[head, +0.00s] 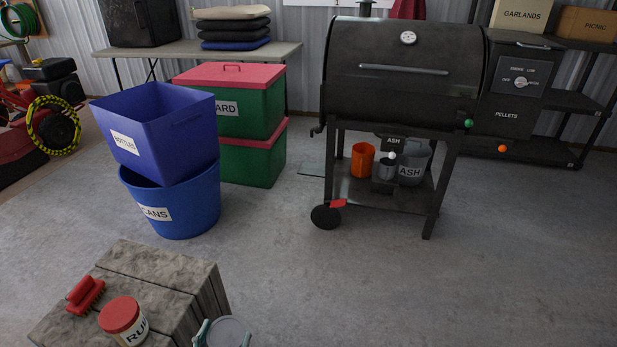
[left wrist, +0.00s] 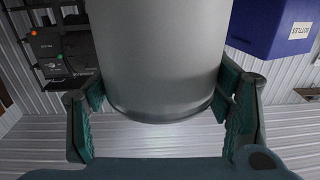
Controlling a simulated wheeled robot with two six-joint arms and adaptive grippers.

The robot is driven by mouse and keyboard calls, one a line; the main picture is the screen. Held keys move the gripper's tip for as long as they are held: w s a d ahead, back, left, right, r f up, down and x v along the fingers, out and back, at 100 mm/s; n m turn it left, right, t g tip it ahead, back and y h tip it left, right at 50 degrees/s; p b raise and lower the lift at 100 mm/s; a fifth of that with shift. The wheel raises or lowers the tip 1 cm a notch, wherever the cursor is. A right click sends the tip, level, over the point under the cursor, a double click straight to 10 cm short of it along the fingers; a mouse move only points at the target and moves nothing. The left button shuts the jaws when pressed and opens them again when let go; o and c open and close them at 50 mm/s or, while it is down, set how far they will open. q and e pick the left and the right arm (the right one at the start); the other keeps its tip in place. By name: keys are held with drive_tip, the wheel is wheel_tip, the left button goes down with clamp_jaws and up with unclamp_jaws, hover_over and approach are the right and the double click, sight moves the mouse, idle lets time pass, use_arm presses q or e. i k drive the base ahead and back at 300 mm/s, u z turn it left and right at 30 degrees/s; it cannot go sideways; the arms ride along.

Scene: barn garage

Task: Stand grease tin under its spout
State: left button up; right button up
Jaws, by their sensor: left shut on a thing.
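A plain grey round tin (head: 226,333), which I take for the grease tin, is held at the bottom edge of the head view. My left gripper (head: 222,340) is shut on it, its teal fingers on both sides. In the left wrist view the tin (left wrist: 165,60) fills the middle between the finger pads (left wrist: 163,115); no label shows. The black grill (head: 400,75) stands apart, across the floor. Its lower shelf (head: 360,193) carries an orange cup (head: 362,160), a small grey can (head: 385,171) and an ASH bucket (head: 411,172). I cannot make out the spout clearly. My right gripper is not in view.
A wooden block (head: 135,285) at the lower left bears a red brush (head: 85,296) and a red-lidded jar (head: 122,318). Blue bins (head: 170,205) and green crates (head: 250,160) stand at the left. The floor (head: 400,290) before the grill is clear.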

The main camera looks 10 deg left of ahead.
sight(311, 168)
drive_tip(key=i, duration=2.4)
drive_tip(key=u, duration=1.9)
drive_tip(key=i, duration=1.25)
drive_tip(key=z, duration=1.8)
drive_tip(key=i, duration=0.2)
drive_tip(key=z, duration=1.35)
